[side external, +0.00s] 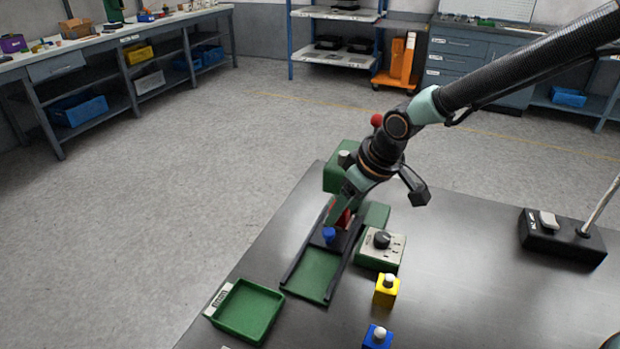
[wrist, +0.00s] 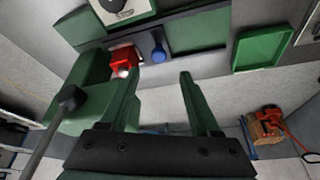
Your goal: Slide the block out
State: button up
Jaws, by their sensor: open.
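A red block (wrist: 124,56) with a white knob sits at the green machine, between its housing and the dark cross-piece with a blue knob (wrist: 158,50). In the side external view the red block (side external: 341,217) is mostly hidden behind my gripper. The blue knob (side external: 329,235) stands at the upper end of a green channel (side external: 314,275) with dark rails. My gripper (wrist: 160,75) is open and empty in the wrist view. Its left finger appears close to the red block; I cannot tell whether they touch. The right finger is over the area beyond the blue knob.
A green tray (side external: 247,336) lies left of the channel. To its right stand a control box (side external: 372,262) with a black dial, a yellow block (side external: 386,295) and a blue block (side external: 374,342). A black box (side external: 560,245) with a pole is farther right. The table between is clear.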

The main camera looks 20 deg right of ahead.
aim_at(329, 231)
jog(key=x, duration=0.7)
jog(key=shift+w+f, duration=0.1)
jog(key=shift+f, duration=0.3)
grip_shut()
jog(key=shift+r, duration=0.1)
dwell(1.0)
